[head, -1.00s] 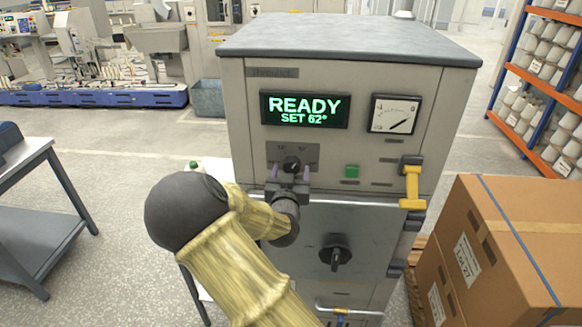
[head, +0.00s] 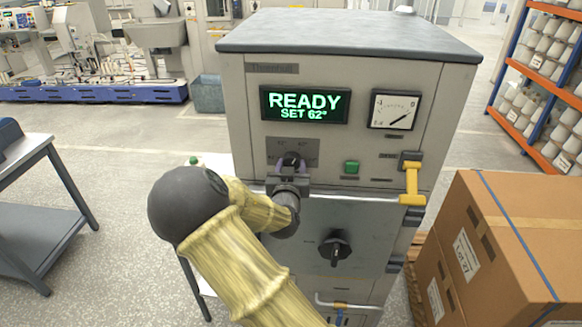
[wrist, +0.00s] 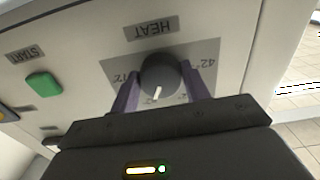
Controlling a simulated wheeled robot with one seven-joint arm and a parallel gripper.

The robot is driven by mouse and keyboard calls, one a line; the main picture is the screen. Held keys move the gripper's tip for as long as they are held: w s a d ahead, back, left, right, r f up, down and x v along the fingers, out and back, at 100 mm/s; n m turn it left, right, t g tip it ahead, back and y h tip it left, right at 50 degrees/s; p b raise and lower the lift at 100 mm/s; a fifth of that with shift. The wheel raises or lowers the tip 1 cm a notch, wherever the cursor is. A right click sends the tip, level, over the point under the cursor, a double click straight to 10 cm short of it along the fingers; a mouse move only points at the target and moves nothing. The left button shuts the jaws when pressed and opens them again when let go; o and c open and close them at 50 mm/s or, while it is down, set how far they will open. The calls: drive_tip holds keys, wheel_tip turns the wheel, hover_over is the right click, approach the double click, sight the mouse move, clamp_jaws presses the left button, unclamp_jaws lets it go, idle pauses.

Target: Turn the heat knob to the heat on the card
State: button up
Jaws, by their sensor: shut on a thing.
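The round dark heat knob (head: 291,159) sits on a grey plate on the machine's front. In the wrist view, the knob (wrist: 161,72) has a white pointer line toward the bottom of the picture, and the HEAT label appears upside down. Part of the scale is readable, including 42°; other marks are covered or blurred. My gripper (head: 291,168) is shut on the knob, with a purple finger against each side. The green display (head: 305,106) reads READY, SET 62°. I cannot make out a heat card in either view.
A green start button (head: 351,167) and a yellow handle (head: 411,180) are right of the knob. A second dark knob (head: 335,252) is on the lower door. Cardboard boxes (head: 520,240) stand close at the right; a grey table (head: 35,190) stands at the left.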

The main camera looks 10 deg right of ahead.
drive_tip(key=n+b, duration=0.1)
drive_tip(key=n, duration=1)
drive_tip(key=shift+r, duration=0.1)
drive_tip(key=shift+n, duration=0.3)
idle(0.4)
drive_tip(key=o, duration=1)
